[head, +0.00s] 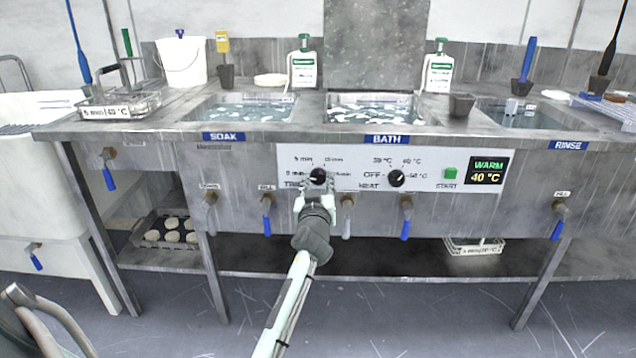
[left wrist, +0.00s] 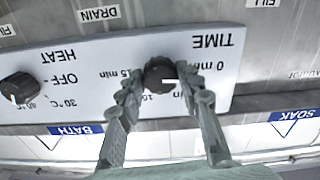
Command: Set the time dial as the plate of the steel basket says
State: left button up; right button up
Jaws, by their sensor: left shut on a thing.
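The black time dial (head: 318,176) is on the white panel under the BATH sign. In the left wrist view, which is upside down, the time dial (left wrist: 160,75) has a white mark pointing right, between "0 min" and a label partly hidden by a finger. My left gripper (head: 318,187) is shut on the dial, with one finger (left wrist: 203,98) on each side. The steel basket (head: 147,101) stands on the counter at the left; its plate (head: 107,112) appears to read 5 min, 40 °C. My right gripper is not in view.
The heat dial (head: 396,178) and green start button (head: 450,173) are right of the time dial. A display (head: 488,171) reads WARM 40 °C. Blue-handled taps (head: 406,222) stick out below the panel. Another basket (head: 474,247) is on the lower shelf.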

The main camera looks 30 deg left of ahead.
pick_arm(q)
jog(key=m, duration=0.5)
jog(key=shift+m, duration=0.5)
jog(key=m, duration=0.3)
jog(key=shift+a+r, duration=0.1)
jog(key=shift+m+p, duration=0.35)
jog(key=shift+m, duration=0.55)
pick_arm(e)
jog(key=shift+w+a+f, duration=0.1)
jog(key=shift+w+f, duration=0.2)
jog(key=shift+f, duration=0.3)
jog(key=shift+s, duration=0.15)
